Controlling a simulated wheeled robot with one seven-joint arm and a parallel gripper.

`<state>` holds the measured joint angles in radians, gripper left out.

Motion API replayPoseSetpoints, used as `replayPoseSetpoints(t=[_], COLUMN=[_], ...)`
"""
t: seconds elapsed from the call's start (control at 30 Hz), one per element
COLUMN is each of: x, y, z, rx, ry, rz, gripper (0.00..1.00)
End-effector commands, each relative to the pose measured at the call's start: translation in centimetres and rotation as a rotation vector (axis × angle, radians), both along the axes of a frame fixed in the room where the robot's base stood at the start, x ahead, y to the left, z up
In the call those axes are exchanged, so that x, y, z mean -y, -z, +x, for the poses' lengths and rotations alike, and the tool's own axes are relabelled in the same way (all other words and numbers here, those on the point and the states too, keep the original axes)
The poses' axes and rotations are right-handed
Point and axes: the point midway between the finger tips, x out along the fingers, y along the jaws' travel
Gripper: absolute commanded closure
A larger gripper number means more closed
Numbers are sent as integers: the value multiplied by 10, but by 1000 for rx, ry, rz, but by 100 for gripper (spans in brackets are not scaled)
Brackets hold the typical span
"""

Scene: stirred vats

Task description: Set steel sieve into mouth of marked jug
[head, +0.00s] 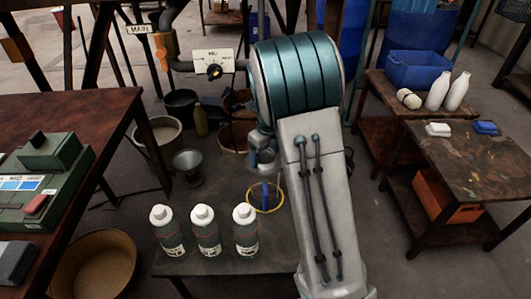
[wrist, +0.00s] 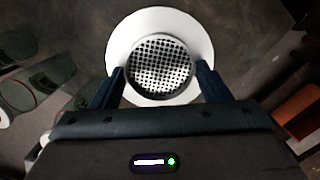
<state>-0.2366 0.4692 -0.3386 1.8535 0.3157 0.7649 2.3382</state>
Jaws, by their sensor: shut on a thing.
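The steel sieve, a round piece with a dark perforated face (wrist: 160,66), sits between my gripper's (wrist: 161,88) two dark blue fingers in the wrist view, and the gripper is shut on it. A wide white ring (wrist: 121,40) surrounds the perforated face; I cannot tell whether it is the sieve's flange or something below. In the head view my gripper (head: 265,185) points down over the low table, beside my arm, and the sieve is hard to make out. A thin yellow ring (head: 249,203) shows around the finger. I cannot make out the marked jug for certain.
Three grey bottles (head: 205,232) with white caps stand along the front of the low table (head: 225,264). A grey metal vessel (head: 187,168) stands behind them. A wooden bench (head: 85,112) is at left. Side tables with white bottles (head: 438,91) and a blue crate (head: 414,69) are at right.

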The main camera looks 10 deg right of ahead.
Motion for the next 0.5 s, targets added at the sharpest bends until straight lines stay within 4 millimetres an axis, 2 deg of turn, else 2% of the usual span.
replayPoseSetpoints(t=[0.5], x=[0], y=[10], z=[0], rx=[1], ry=[1], rz=[1], gripper=[54])
